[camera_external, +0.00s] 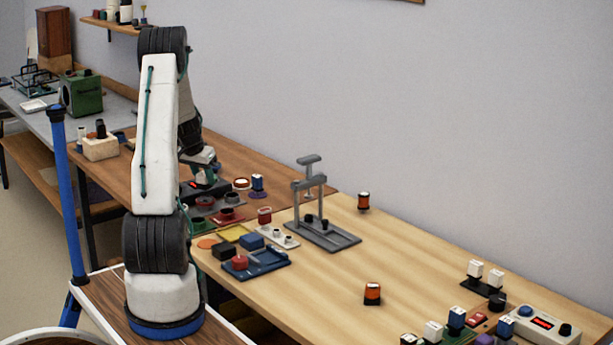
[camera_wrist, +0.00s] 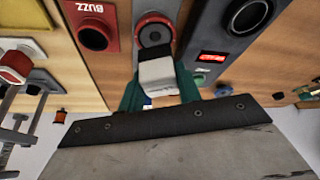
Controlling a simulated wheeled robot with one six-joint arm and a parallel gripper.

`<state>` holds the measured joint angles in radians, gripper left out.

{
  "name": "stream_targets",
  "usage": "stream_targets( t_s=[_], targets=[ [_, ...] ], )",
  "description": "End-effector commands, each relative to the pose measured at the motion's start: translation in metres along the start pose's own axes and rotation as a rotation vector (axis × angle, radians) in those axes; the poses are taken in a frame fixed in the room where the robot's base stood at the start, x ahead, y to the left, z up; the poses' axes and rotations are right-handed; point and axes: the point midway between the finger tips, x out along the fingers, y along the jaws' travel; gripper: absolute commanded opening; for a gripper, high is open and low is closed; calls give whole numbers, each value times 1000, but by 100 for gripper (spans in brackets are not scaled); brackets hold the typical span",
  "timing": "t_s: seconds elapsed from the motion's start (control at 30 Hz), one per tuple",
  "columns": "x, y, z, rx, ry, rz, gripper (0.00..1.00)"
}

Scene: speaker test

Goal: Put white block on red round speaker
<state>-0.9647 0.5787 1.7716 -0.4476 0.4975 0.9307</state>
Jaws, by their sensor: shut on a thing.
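In the wrist view, my gripper (camera_wrist: 158,88) has its teal fingers shut on a white block (camera_wrist: 158,74) with a dark end. A red round speaker (camera_wrist: 144,19) with a dark centre shows just beyond the block. The block overlaps the speaker's near edge in this view; I cannot tell whether they touch. In the external view, my gripper (camera_external: 203,168) is low over the brown table, near a dark box with a red display (camera_external: 219,187).
A red box marked BUZZ (camera_wrist: 91,10) and a grey box with a round hole and red display (camera_wrist: 218,33) stand close to the speaker on either side. A grey press stand (camera_external: 345,240) is to the right. The light table's middle (camera_external: 325,275) is mostly clear.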

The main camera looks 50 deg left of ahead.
Motion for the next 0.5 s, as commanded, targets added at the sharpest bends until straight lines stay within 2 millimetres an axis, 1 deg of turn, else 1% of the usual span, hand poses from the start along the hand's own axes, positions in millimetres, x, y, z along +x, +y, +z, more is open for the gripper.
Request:
stream_targets(
  t_s=[0.1, 0.2, 0.27, 0.5],
  targets=[
    [17, 0, 6, -1, -4, 2, 11],
    [30, 0, 12, 0, -3, 1, 11],
    [33, 0, 13, -1, -1, 0, 11],
    [33, 0, 13, 0, 0, -1, 11]
  ],
)
